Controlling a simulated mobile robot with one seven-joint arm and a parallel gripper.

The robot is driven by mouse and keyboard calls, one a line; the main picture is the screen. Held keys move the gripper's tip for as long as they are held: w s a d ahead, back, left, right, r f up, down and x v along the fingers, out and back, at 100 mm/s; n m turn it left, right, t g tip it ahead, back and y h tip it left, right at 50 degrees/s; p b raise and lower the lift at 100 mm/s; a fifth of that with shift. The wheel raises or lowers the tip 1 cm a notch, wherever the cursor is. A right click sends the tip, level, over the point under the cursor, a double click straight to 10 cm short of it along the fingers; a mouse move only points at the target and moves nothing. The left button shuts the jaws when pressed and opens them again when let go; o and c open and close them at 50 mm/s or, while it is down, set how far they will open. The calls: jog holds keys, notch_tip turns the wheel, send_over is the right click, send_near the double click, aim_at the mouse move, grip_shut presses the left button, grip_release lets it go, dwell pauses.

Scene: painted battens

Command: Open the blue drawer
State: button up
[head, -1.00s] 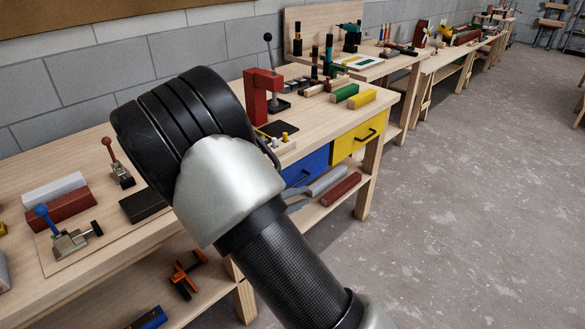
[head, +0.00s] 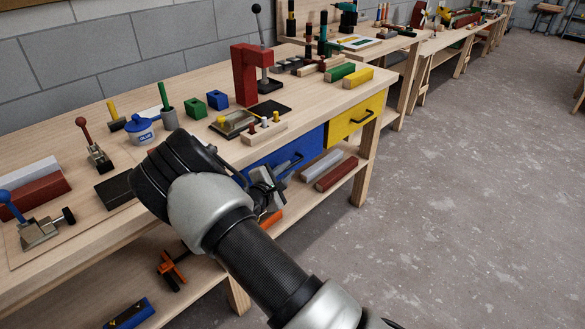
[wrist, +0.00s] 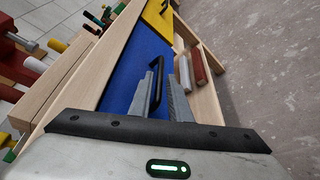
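The blue drawer (head: 307,147) is in the front of the workbench, left of the yellow drawer, and looks shut. Its dark bar handle (head: 289,166) shows just right of my gripper (head: 267,181) in the head view. In the wrist view, the blue front (wrist: 124,72) fills the middle and the black handle (wrist: 158,73) stands out from it. My gripper (wrist: 160,84) is open, its two grey fingers apart and pointing at the drawer. The handle appears in the gap between the fingers; I cannot tell whether they touch it. My arm hides the drawer's left part in the head view.
The yellow drawer (head: 353,116) is beside the blue one. On the lower shelf lie a grey bar (head: 322,165) and a red bar (head: 336,175). A red press (head: 246,75) and a peg block (head: 265,132) stand on the bench above. The floor (head: 450,200) in front is clear.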

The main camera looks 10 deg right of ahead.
aim_at(293, 165)
jog(key=x, duration=0.5)
jog(key=shift+d+b, duration=0.1)
jog(key=shift+b, duration=0.25)
grip_shut()
